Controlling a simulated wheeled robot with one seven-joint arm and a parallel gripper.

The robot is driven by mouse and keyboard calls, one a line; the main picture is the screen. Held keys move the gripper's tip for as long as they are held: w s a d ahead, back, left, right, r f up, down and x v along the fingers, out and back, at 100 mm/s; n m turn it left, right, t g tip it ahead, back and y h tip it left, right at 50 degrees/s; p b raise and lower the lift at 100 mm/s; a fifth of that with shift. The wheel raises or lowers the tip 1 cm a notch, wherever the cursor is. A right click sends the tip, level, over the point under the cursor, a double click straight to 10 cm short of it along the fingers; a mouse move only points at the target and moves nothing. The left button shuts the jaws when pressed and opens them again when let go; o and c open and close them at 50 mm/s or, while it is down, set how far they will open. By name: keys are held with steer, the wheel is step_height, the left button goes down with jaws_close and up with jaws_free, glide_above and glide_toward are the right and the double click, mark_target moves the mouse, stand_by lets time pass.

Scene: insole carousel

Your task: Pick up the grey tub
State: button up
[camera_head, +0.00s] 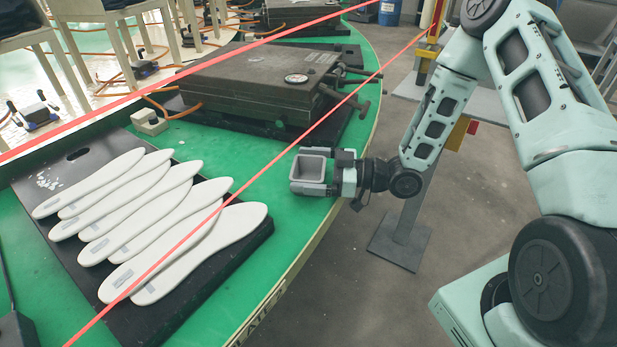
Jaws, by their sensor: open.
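The grey tub (308,177) is a small, square, open-topped container near the right edge of the green table (274,166). My gripper (313,171) reaches in from the right, low over the table edge. Its jaws are open, with the fingers on the near and far sides of the tub. I cannot tell whether either finger touches the tub. The tub's right side is partly hidden by the gripper. I see no contents in the tub.
A black board (92,158) with several white insoles (233,223) lies at the left. A dark metal mould (245,88) stands behind the tub, its handles jutting right. Two red lines (330,117) cross the view. Bare green surface lies left of the tub.

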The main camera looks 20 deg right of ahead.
steer(key=c, duration=1)
